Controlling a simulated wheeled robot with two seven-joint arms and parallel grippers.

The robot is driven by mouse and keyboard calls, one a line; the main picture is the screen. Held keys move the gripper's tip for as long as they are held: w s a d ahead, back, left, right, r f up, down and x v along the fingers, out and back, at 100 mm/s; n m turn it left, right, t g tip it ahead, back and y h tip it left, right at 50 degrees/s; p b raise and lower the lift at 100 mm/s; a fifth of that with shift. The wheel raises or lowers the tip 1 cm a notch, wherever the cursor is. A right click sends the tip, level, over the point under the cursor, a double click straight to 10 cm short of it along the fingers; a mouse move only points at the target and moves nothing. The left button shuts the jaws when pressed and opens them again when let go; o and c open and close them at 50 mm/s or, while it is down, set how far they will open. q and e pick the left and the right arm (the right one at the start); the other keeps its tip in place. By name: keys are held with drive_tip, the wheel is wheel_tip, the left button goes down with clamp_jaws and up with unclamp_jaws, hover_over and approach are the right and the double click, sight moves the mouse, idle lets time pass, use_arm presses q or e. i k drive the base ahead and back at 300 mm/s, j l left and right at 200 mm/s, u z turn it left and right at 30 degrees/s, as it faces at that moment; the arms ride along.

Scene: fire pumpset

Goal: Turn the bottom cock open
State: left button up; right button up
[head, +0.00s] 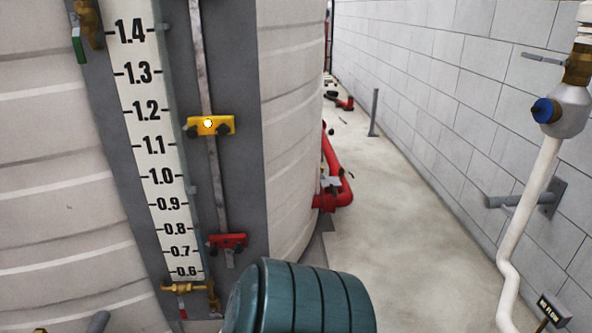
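The bottom cock (211,296) is a small brass valve below the 0.6 mark of the level gauge, low at the left in the head view. A brass-coloured piece (182,287) reaches left from it, roughly level, across the foot of the scale. The cock is small here, and I cannot tell whether it is open or shut. A second brass cock (88,22) with a green handle is at the top left, cut by the picture's edge. Neither of my grippers is in view, and nothing is seen touching the bottom cock.
The numbered scale (160,150) and a tube with yellow (211,126) and red (228,241) markers run up the pale tank. A teal ribbed cylinder (305,300) stands close in front, right of the cock. Red pipes (335,185) lie behind. The concrete floor (410,250) is mostly clear.

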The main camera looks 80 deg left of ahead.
sight(183, 310)
drive_tip(key=k, duration=0.3)
drive_tip(key=u, duration=3.5)
